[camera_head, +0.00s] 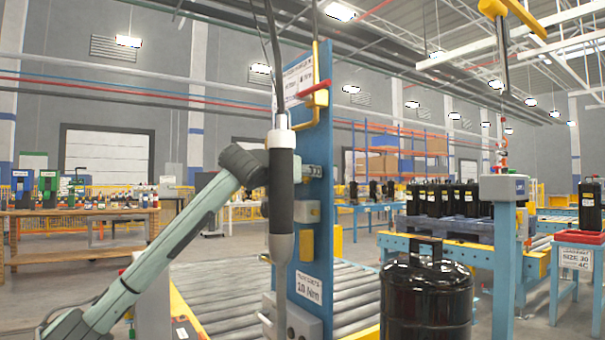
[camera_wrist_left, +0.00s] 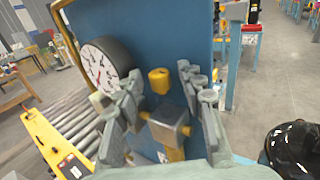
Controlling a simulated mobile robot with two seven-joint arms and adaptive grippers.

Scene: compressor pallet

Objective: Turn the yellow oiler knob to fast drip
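The yellow oiler knob (camera_wrist_left: 159,80) shows in the left wrist view, on top of a grey metal oiler body (camera_wrist_left: 168,122) mounted against a blue panel (camera_wrist_left: 170,35). My left gripper (camera_wrist_left: 161,76) is open, with one finger on each side of the knob and a visible gap to both. The knob sits between the fingertips; contact is not visible. In the head view my left gripper (camera_head: 312,171) reaches the blue post, partly hidden behind a hanging black tool, and the knob cannot be made out there. My right gripper is in neither view.
A round dial gauge (camera_wrist_left: 103,67) sits close beside the left finger. The black tool (camera_head: 281,185) hangs in front of my left wrist in the head view. A black tank (camera_head: 428,300) stands right of the post, and a roller conveyor (camera_head: 235,300) runs behind it.

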